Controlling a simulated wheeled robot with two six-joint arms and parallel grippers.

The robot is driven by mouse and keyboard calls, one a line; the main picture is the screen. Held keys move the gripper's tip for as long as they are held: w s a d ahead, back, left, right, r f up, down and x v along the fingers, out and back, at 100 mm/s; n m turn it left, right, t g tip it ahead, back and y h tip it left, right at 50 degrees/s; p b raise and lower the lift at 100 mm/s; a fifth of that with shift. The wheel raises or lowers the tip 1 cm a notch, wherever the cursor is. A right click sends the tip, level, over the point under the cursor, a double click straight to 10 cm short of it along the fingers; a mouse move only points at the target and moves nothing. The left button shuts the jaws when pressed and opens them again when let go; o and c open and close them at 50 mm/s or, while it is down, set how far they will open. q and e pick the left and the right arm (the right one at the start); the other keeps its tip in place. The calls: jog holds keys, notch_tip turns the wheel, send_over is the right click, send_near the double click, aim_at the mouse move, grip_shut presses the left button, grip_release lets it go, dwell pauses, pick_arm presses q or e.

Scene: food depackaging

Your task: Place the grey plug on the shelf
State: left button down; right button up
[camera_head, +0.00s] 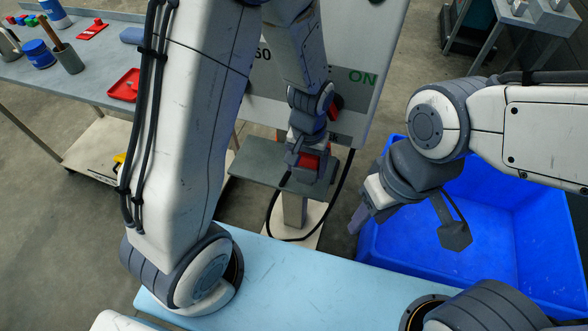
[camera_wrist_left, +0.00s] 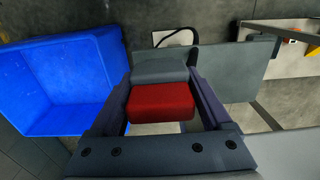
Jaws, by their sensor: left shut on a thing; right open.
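The plug, a block with a grey part (camera_wrist_left: 160,72) and a red part (camera_wrist_left: 160,102), sits between the fingers of my left gripper (camera_wrist_left: 165,100) in the left wrist view. In the head view my left gripper (camera_head: 308,165) is shut on it, and only some red of the plug shows. The grey shelf (camera_head: 255,163) is directly below or under the gripper in this view; I cannot tell whether the plug touches it. The shelf also shows in the left wrist view (camera_wrist_left: 235,72). My right gripper (camera_head: 405,222) is open and empty above the blue bin.
A black cable (camera_head: 349,190) loops by the shelf. A white panel (camera_head: 365,50) marked "ON" stands behind. A blue bin (camera_head: 510,215) is at the right and a light blue table (camera_head: 290,285) in front. A side table (camera_head: 60,85) at the left holds small items.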

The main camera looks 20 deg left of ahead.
pick_arm(q)
jog(key=a, duration=0.1)
jog(key=w+a+f, duration=0.1)
jog(key=a+f, duration=0.1)
jog(key=shift+w, duration=0.3)
jog(key=shift+f, duration=2)
jog(key=shift+f, duration=0.15)
grip_release()
notch_tip(320, 180, up, 12)
jog(key=shift+r+p, duration=0.15)
jog(key=shift+p, duration=0.25)
jog(key=s+d+r+m, duration=0.3)
jog(key=s+d+r, duration=0.1)
jog(key=s, duration=0.5)
jog(key=s+d+r+m+h, duration=0.1)
jog(key=s+d+r+m, duration=0.2)
jog(key=s, duration=0.6)
notch_tip(320, 180, up, 3)
jog(key=shift+d+f+m, duration=0.15)
jog(key=shift+d+m, duration=0.25)
jog(key=shift+m, duration=0.1)
